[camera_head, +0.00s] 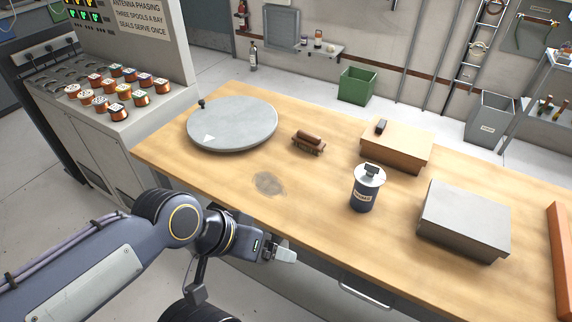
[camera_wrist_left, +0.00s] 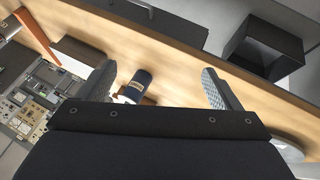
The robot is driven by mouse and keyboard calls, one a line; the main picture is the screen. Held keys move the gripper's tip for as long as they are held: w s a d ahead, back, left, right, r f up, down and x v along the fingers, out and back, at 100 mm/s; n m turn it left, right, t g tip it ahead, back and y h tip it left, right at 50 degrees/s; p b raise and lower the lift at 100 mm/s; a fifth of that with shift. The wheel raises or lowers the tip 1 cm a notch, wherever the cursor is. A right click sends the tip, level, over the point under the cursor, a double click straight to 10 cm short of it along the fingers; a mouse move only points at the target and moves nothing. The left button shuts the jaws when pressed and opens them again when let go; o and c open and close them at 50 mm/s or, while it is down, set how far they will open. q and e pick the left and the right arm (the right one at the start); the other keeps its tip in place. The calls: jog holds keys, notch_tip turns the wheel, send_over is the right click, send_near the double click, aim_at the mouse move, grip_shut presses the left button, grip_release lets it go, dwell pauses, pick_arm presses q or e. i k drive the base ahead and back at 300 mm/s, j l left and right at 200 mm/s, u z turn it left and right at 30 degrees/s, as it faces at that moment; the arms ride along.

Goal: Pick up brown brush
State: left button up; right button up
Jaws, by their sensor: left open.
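The brown brush (camera_head: 309,142) lies on the wooden workbench (camera_head: 225,185), with a brown back on top and darker bristles beneath. It stands just right of the round grey disc (camera_head: 232,123). My left gripper (camera_head: 286,256) is at the bench's near edge, nearer to me than the brush and well apart from it. In the left wrist view its two fingers (camera_wrist_left: 158,86) are spread with nothing held between them. I cannot make out the brush in that view. My right gripper is in neither view.
Right of the brush are a wooden box (camera_head: 396,150), a blue labelled canister (camera_head: 363,194) and a grey box (camera_head: 463,222). An orange piece (camera_head: 560,250) lies at the far right. The bench between my gripper and the brush is clear apart from a flat grey stain (camera_head: 269,184).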

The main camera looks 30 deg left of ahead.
aim_at(303, 139)
jog(key=i+j+z, duration=0.15)
jog(key=j+z, duration=0.35)
jog(key=j, duration=0.15)
jog(key=j+z, duration=0.45)
jog(key=j, duration=0.2)
jog(key=i, duration=0.05)
